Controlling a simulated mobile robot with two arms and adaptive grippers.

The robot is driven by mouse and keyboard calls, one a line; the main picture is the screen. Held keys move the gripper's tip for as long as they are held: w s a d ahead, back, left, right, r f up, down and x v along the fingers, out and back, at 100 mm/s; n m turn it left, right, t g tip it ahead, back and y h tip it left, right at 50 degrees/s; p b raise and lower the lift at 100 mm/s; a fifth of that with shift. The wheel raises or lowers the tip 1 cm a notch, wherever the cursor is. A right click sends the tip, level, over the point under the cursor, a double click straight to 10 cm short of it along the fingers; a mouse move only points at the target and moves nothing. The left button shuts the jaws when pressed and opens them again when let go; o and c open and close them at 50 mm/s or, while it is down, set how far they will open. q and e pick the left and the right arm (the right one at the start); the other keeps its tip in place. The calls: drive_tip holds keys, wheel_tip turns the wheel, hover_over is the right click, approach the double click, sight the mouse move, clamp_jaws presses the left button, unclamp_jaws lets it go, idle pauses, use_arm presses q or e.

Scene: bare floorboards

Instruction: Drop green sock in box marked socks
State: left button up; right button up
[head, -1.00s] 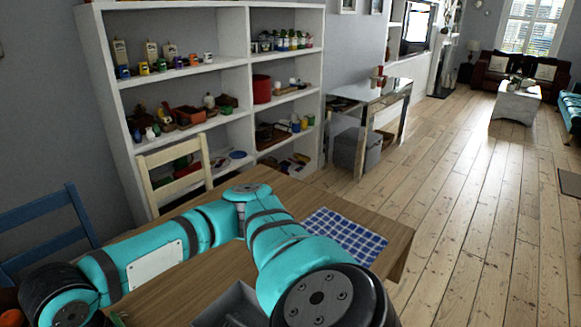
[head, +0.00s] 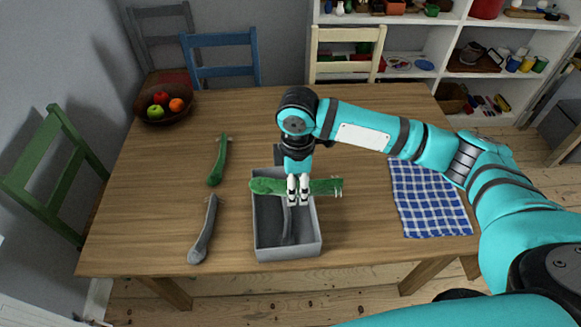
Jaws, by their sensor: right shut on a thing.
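My right gripper (head: 298,199) is shut on a green sock (head: 265,186), which lies across its fingers above the grey box (head: 262,235). The sock's ends reach past the box's left and right sides. The open-topped box stands on the table, and a grey sock (head: 288,228) shows inside it. No marking can be read on the box from here. A second green sock (head: 217,163) lies on the table left of the box. My left gripper is out of view.
Another grey sock (head: 203,232) lies left of the box on the wooden table (head: 155,215). A fruit bowl (head: 150,113) stands at the far left corner, and a blue checked cloth (head: 420,205) lies at the right. Chairs (head: 222,58) stand around the table.

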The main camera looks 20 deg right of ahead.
drive_tip(key=w+n+p, duration=0.1)
drive_tip(key=n, duration=0.1)
drive_tip(key=w+n+p, duration=0.1)
drive_tip(key=n, duration=0.2)
drive_tip(key=w+a+f+n+p, duration=0.1)
drive_tip(key=n, duration=0.1)
drive_tip(key=shift+w+n, duration=0.15)
drive_tip(key=shift+n, duration=0.15)
use_arm(q)
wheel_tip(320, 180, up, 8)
drive_tip(key=p, duration=0.4)
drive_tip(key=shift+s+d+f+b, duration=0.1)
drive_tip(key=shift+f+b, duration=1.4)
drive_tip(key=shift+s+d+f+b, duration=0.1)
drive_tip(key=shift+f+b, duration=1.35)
use_arm(e)
drive_tip(key=shift+w+d+f+n, duration=0.1)
drive_tip(key=shift+w+f+n, duration=0.15)
drive_tip(key=shift+f+n, duration=1.65)
drive_tip(key=shift+w+f+n, duration=0.2)
drive_tip(key=shift+f+n, duration=1.5)
drive_tip(key=shift+f, duration=0.25)
drive_tip(key=shift+w+d+f+n, duration=0.1)
drive_tip(key=shift+w+f+n, duration=0.15)
drive_tip(key=shift+f+n, duration=1.65)
drive_tip(key=o, duration=1)
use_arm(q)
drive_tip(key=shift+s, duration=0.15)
